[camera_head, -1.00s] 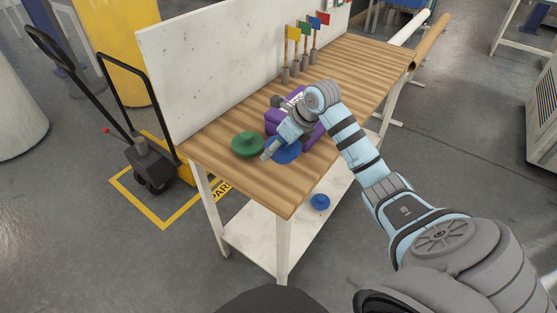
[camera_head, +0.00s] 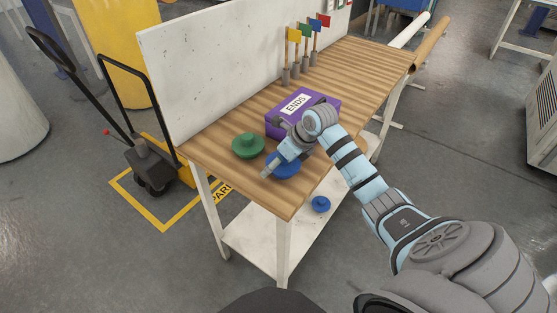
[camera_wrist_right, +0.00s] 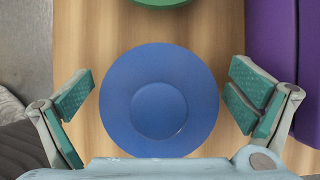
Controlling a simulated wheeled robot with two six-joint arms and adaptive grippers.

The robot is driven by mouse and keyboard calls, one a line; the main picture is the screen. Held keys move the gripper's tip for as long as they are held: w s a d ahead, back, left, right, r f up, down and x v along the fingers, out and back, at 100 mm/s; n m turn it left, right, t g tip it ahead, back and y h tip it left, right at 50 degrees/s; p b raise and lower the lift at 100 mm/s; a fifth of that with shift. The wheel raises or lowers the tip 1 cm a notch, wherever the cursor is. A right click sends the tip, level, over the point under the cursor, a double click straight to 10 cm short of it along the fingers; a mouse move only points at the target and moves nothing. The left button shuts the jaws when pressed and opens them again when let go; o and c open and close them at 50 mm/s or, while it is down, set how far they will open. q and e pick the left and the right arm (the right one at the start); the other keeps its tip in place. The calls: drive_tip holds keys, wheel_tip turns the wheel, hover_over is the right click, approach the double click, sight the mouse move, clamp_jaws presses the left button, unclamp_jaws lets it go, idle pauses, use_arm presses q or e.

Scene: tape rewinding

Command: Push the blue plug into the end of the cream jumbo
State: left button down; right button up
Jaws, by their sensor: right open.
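A blue plug (camera_head: 287,169), a round disc with a raised hub, lies on the wooden tabletop. In the wrist view the blue plug (camera_wrist_right: 160,60) lies hub up between the fingers of my right gripper (camera_wrist_right: 165,105). The right gripper is open, with a visible gap on both sides of the plug. In the head view my right gripper (camera_head: 272,167) hangs over the plug and partly hides it. A second blue plug (camera_head: 320,204) lies on the lower shelf. No cream jumbo can be made out for certain; a pale roll (camera_head: 410,29) shows past the table's far end. My left gripper is out of view.
A green plug (camera_head: 248,145) sits close by on the tabletop (camera_head: 215,140). A purple box (camera_head: 318,105) marked ENDS stands just behind. Several small flags (camera_head: 293,37) stand along the white back panel (camera_head: 210,60). A yellow pallet jack (camera_head: 150,160) is left of the table.

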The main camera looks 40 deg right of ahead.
drive_tip(key=v, duration=1.4)
drive_tip(key=shift+s+r+p, duration=0.15)
drive_tip(key=shift+r+p, duration=0.05)
drive_tip(key=shift+p, duration=0.15)
drive_tip(key=shift+a, duration=0.1)
